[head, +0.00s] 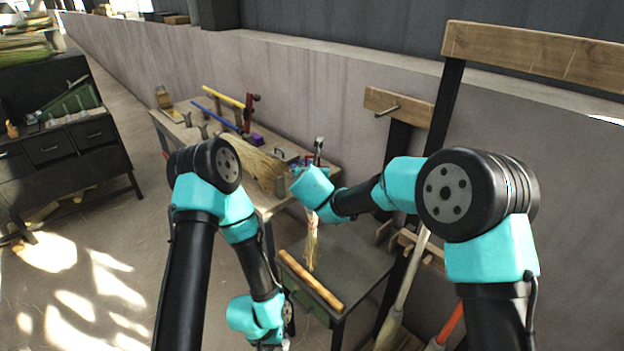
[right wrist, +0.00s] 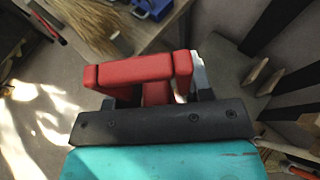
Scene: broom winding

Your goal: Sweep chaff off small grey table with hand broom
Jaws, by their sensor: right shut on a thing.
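The small grey table (head: 358,262) stands in the middle right of the head view, with a light wooden strip (head: 310,281) along its near left edge. The hand broom (head: 312,242) hangs straw-down over the table's far left part, below my right wrist. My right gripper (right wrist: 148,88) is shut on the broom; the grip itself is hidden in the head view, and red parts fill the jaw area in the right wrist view. My left gripper (head: 272,342) is low at the bottom edge, beside the table's near left side; its fingers are mostly hidden. I cannot make out chaff on the tabletop.
A long workbench (head: 268,205) behind holds a straw bundle (head: 252,163) and several tools. Long-handled brooms (head: 408,285) lean at the table's right by a wooden rack (head: 540,52). A dark drawer cabinet (head: 62,143) stands far left. Floor between is mostly open.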

